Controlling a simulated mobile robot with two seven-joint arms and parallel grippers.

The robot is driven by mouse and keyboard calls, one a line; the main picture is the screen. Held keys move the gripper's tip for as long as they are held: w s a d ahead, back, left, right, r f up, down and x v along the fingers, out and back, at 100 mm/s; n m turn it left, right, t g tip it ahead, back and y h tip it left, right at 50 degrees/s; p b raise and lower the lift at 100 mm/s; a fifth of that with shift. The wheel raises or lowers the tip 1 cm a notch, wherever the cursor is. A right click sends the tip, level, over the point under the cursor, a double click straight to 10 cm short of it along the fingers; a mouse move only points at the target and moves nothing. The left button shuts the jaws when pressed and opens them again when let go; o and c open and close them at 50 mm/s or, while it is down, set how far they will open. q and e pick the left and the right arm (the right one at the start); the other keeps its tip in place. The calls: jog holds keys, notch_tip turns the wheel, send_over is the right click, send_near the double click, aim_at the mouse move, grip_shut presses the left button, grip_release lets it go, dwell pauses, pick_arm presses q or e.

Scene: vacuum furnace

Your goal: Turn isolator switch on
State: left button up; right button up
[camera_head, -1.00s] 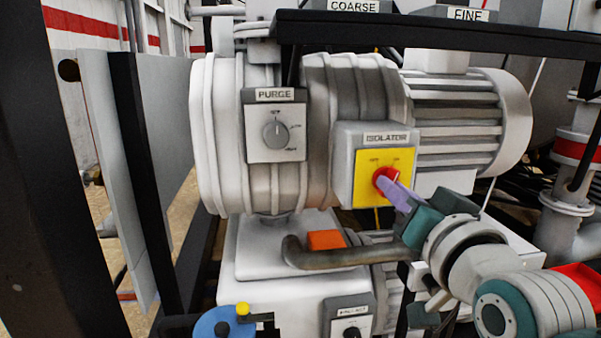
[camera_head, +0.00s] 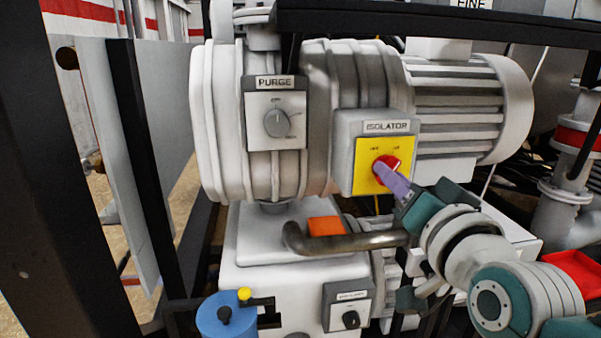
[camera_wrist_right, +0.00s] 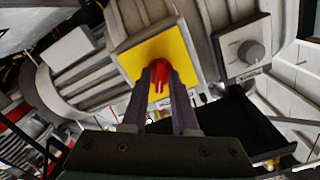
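The isolator switch is a red rotary knob (camera_head: 386,168) on a yellow plate (camera_head: 369,180), set in a grey box labelled ISOLATOR on the pump's side. The plate carries two small marks above the knob, too small to read surely. My right gripper (camera_head: 395,182), with purple fingers, reaches in from the lower right with its tips at the knob. In the right wrist view the fingers (camera_wrist_right: 162,76) lie on both sides of the red knob's handle and look closed against it. They partly hide the handle, so its exact angle is unclear. My left gripper is out of view.
A PURGE dial (camera_head: 276,123) sits left of the isolator box. A curved metal pipe (camera_head: 345,242) and an orange block (camera_head: 326,226) lie below. A black frame bar (camera_head: 420,30) crosses above.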

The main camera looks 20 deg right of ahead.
jog(key=shift+o, duration=1)
jog(key=shift+s, duration=0.1)
jog(key=p+v, duration=0.1)
jog(key=v, duration=0.8)
jog(key=shift+s+p, duration=0.3)
jog(key=shift+s, duration=0.1)
jog(key=shift+a, duration=0.1)
